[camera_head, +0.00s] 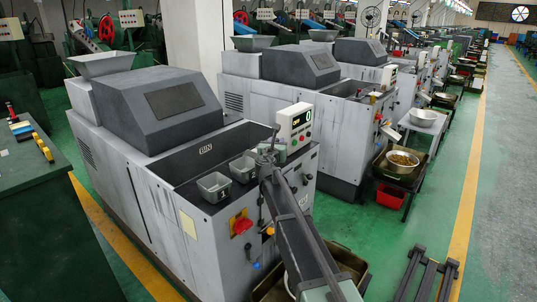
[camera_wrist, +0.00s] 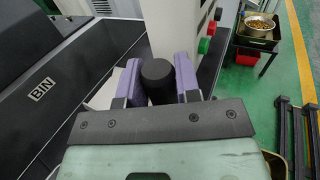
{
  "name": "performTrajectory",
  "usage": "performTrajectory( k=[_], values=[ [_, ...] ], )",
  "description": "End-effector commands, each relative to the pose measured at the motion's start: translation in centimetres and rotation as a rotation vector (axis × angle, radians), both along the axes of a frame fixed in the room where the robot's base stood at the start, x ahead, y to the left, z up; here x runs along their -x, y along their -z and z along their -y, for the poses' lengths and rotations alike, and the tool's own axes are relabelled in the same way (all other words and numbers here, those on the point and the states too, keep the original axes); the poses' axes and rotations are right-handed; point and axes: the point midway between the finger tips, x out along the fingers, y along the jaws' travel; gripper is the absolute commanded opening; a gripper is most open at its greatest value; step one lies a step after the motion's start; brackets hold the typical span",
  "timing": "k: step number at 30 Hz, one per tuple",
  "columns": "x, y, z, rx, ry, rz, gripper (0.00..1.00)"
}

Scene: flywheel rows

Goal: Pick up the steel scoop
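In the wrist view, a dark round upright handle (camera_wrist: 158,80) stands between the two purple finger pads of my gripper (camera_wrist: 160,85). It looks like the handle of the steel scoop, but no scoop bowl can be made out. The pads lie close on both sides of it; I cannot tell whether they press on it. In the head view, my gripper (camera_head: 267,157) is at the front ledge of the nearest machine, beside its control box.
Two small grey bins (camera_head: 214,187) (camera_head: 243,169) sit on the machine ledge left of my gripper. The white control box (camera_head: 295,127) stands close behind it. A metal bowl of parts (camera_head: 402,162) and a red bin (camera_head: 390,196) are farther right.

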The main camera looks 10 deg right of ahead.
Motion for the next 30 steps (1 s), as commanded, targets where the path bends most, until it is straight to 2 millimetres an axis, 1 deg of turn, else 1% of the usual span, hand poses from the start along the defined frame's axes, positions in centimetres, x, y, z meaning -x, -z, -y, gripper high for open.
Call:
performTrajectory(
  k=[1,3,16,20,23,25,28,30],
  values=[
    [0.0,0.0,0.0,0.0,0.0,0.0,0.1],
    [0.0,0.0,0.0,0.0,0.0,0.0,0.0],
    [0.0,0.0,0.0,0.001,0.0,0.0,0.0],
    [0.0,-0.5,0.0,0.001,0.0,0.0,0.0],
    [0.0,-1.4,0.0,0.001,0.0,0.0,0.0],
    [0.0,-2.3,0.0,0.001,0.0,0.0,0.0],
    [0.0,-4.4,0.0,0.001,0.0,0.0,0.0],
    [0.0,-6.4,0.0,0.0,0.0,0.0,0.0]
  ],
)
